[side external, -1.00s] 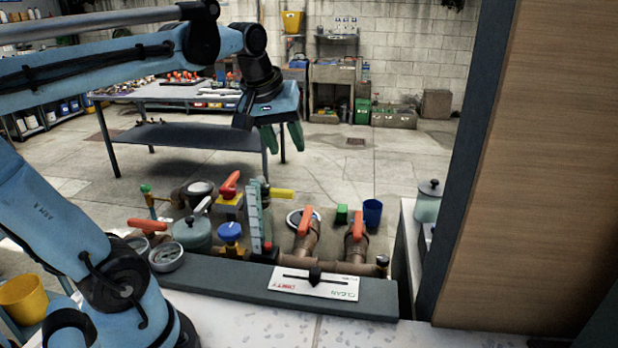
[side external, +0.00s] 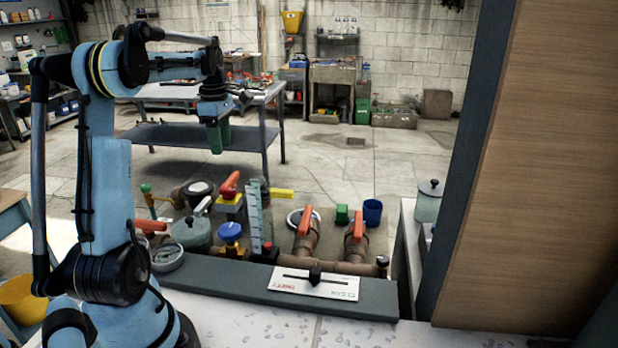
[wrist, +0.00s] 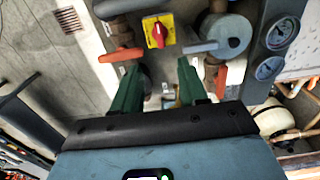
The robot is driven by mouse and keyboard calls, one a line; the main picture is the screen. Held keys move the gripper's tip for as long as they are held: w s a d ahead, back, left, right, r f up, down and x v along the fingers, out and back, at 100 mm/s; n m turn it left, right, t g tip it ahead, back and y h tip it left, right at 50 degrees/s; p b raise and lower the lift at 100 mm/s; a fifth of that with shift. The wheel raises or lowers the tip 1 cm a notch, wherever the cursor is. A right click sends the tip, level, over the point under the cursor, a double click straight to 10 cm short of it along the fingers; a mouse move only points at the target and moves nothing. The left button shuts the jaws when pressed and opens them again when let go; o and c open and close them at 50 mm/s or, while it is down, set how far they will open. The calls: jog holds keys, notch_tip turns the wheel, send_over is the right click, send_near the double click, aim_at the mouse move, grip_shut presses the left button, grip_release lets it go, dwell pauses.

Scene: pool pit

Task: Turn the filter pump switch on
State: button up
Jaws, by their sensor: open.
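A red rotary knob on a yellow plate (wrist: 158,31) shows at the top middle of the wrist view, beyond my fingertips. It looks like the pump switch; I can read no label on it. In the side view a red handle on a yellow box (side external: 229,190) stands at the back of the pit and seems to be the same thing. My gripper (side external: 218,138) hangs fingers down above and behind the pit equipment, apart from it. In the wrist view its two green fingers (wrist: 160,82) are spread, with nothing held between them.
Orange valve handles (wrist: 122,55) and (wrist: 221,78) lie to either side of the fingers in the wrist view. Gauges (wrist: 280,34) are at the right. A blue knob (side external: 230,231), a ruled strip (side external: 254,215) and a slider panel (side external: 313,282) crowd the pit.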

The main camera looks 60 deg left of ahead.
aim_at(227, 188)
notch_tip(227, 188, down, 13)
jog(key=shift+r, duration=0.1)
dwell(0.5)
grip_shut()
